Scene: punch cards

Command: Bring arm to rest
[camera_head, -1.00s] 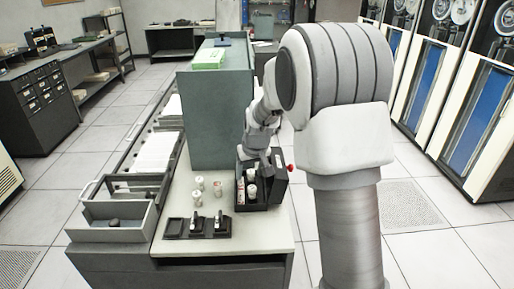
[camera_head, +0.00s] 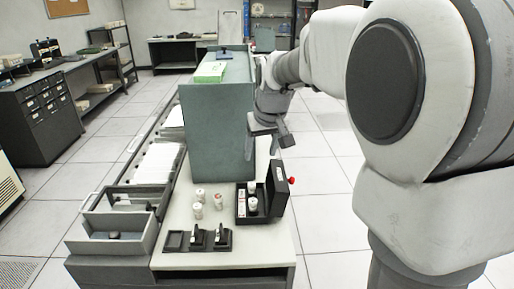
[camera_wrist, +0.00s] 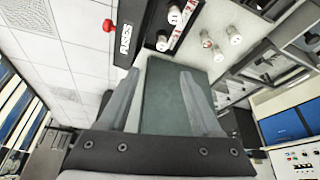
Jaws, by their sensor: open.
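My gripper (camera_head: 270,130) is raised above the right side of the worktop, near the right edge of the grey-green cabinet. In the wrist view my gripper (camera_wrist: 160,85) shows two fingers spread wide with nothing between them. Below it in the head view, the black fuse box (camera_head: 262,205) stands open on the worktop with small white cylinders inside. The wrist view shows the box's label reading FUSES (camera_wrist: 126,38). My gripper is clear of the box and touches nothing that I can see.
The grey-green cabinet (camera_head: 220,135) stands close to my gripper. Several white cylinders (camera_head: 198,200) and a small black tray (camera_head: 175,240) are on the worktop (camera_head: 255,245). Card drawers (camera_head: 115,230) line the left side. Open tiled floor (camera_head: 325,200) lies to the right.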

